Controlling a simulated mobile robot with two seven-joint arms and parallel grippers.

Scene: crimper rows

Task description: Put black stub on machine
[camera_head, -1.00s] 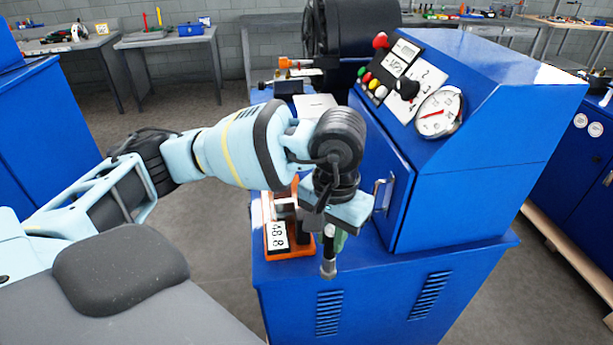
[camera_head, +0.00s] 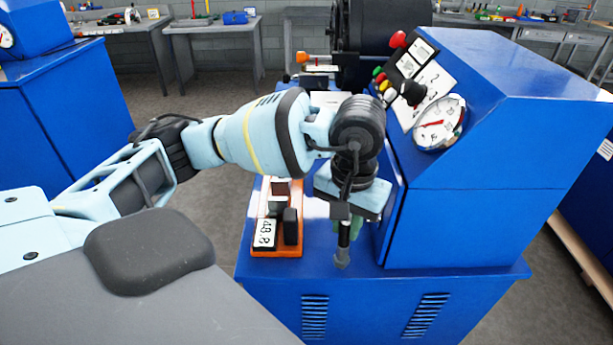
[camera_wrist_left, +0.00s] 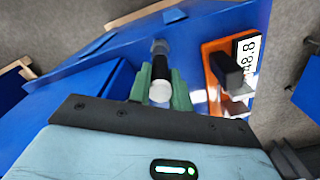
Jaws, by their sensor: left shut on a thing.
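My left gripper (camera_head: 347,224) is shut on the black stub (camera_head: 343,244), a slim upright piece with a black band and a grey lower end. In the left wrist view the black stub (camera_wrist_left: 160,68) sits between green fingers, its white end towards the camera. The stub hangs above the front ledge of the blue machine (camera_head: 470,205), in front of its cabinet. The machine has a dial, coloured buttons and a black knob. My right gripper is not in view.
An orange stand (camera_head: 295,247) with dark blocks and a 48.8 label stands on the ledge, left of the gripper. It also shows in the wrist view (camera_wrist_left: 212,75). A large black drum (camera_head: 380,50) is behind the machine. Workbenches line the back wall.

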